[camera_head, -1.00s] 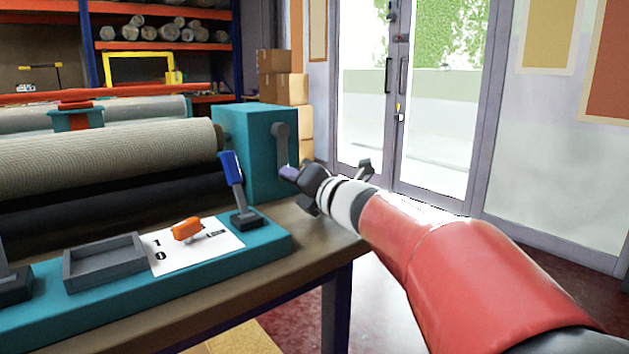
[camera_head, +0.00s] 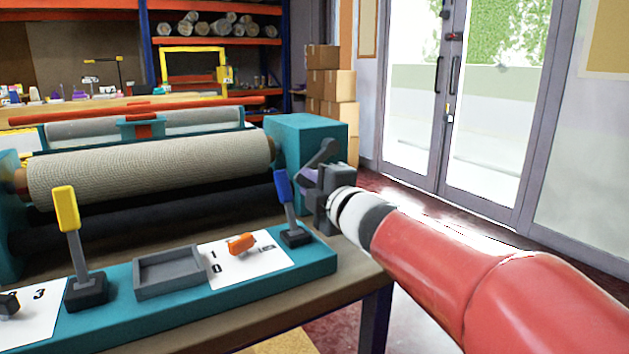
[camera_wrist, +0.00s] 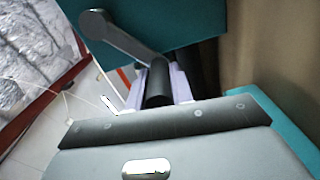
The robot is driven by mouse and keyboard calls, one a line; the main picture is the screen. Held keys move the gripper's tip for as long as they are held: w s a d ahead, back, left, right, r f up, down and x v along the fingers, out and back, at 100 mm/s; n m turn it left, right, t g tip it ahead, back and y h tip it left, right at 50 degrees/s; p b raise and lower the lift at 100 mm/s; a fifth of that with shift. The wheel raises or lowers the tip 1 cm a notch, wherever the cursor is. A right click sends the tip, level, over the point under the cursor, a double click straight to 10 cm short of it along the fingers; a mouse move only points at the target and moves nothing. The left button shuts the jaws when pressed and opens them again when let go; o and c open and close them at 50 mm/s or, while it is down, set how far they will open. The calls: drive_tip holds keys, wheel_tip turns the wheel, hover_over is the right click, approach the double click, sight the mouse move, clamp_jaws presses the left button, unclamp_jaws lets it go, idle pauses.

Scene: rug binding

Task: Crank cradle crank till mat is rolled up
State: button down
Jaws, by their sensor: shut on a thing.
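The teal cradle (camera_head: 300,130) stands on the bench with a beige mat (camera_head: 150,170) wound in a thick roll along it. The grey crank arm (camera_head: 322,152) is on the cradle's right end housing and slants down. It also shows in the wrist view (camera_wrist: 122,38), with a dark handle (camera_wrist: 158,85) at its end. My gripper (camera_head: 314,184) is shut on this handle, at the right end of the cradle. In the wrist view the pale purple finger pads lie on both sides of the handle. The gripper hides most of the handle in the head view.
A teal control strip in front carries a blue lever (camera_head: 284,187), a yellow lever (camera_head: 67,210), an orange knob (camera_head: 241,243) and an empty grey tray (camera_head: 180,270). Cardboard boxes (camera_head: 335,90) stand behind. Glass doors (camera_head: 450,120) are at the right.

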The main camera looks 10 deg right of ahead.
drive_tip(key=shift+s+a+r+m+p, duration=0.1)
drive_tip(key=shift+a+r+m+p, duration=0.15)
drive_tip(key=shift+r, duration=0.2)
drive_tip(key=shift+s+a+r+m+p, duration=0.1)
drive_tip(key=shift+r+m, duration=0.25)
drive_tip(key=shift+r, duration=0.05)
drive_tip(key=shift+r+p, duration=0.3)
drive_tip(key=shift+r, duration=0.05)
drive_tip(key=shift+r, duration=0.15)
drive_tip(key=c, duration=1.2)
unclamp_jaws()
drive_tip(key=shift+c, duration=0.2)
drive_tip(key=shift+f, duration=0.2)
drive_tip(key=v, duration=0.7)
drive_tip(key=shift+s+d+p, duration=0.15)
drive_tip(key=shift+s+p, duration=0.2)
